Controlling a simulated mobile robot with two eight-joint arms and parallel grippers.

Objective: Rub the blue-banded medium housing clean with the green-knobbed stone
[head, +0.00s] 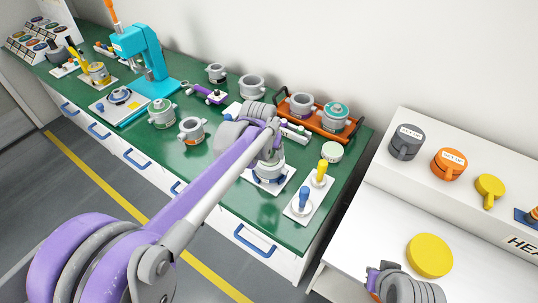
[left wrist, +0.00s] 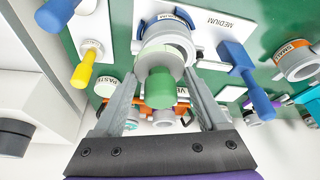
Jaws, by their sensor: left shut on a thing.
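The blue-banded medium housing (head: 268,174) stands on a white plate on the green bench, partly hidden by my left arm in the head view. In the left wrist view the grey housing (left wrist: 168,38) is at top centre beside the MEDIUM label. My left gripper (left wrist: 162,80) is shut on the green knob (left wrist: 160,92) of the stone. The stone's grey disc (left wrist: 157,58) is at the housing's near rim; I cannot tell whether they touch. The right gripper's fingers are not in view; only part of my right arm shows at the lower right.
A white plate beside the housing holds a blue-handled tool (head: 303,200) and a yellow-handled tool (head: 321,171). A paste tub (head: 332,151) and an orange tray (head: 318,131) with two housings stand behind. A turquoise press (head: 143,55) is at the back left.

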